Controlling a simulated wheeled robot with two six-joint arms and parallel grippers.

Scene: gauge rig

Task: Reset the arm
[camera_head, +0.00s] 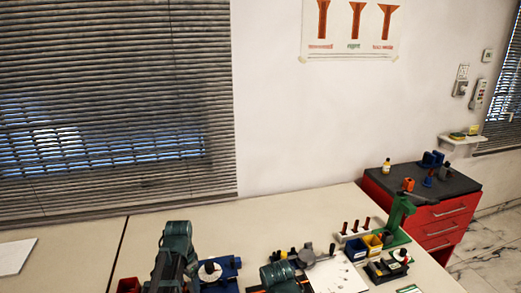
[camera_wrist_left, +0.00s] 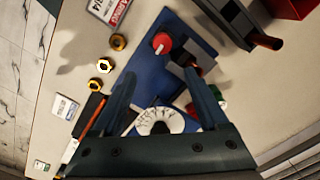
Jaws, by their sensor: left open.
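My left gripper (camera_wrist_left: 160,75) is open, its two fingers apart over a blue base plate (camera_wrist_left: 183,45), with nothing seen between the tips. A round white dial gauge (camera_wrist_left: 160,121) with dark markings lies between the fingers, nearer their roots. A red knob (camera_wrist_left: 162,43) sits on the plate beyond the fingertips. In the head view my left arm (camera_head: 175,255) stands beside the blue plate (camera_head: 231,267) and the white dial (camera_head: 210,271); its fingers are hidden there. Part of my right arm seems to show at the bottom centre, but its gripper cannot be made out.
Several brass nuts (camera_wrist_left: 104,65) lie left of the plate in the wrist view. On the bench's right are a white board (camera_head: 337,273), a yellow bin (camera_head: 373,245) and a green stand (camera_head: 401,212). A red drawer cabinet (camera_head: 441,219) stands behind. The back of the bench (camera_head: 285,222) is clear.

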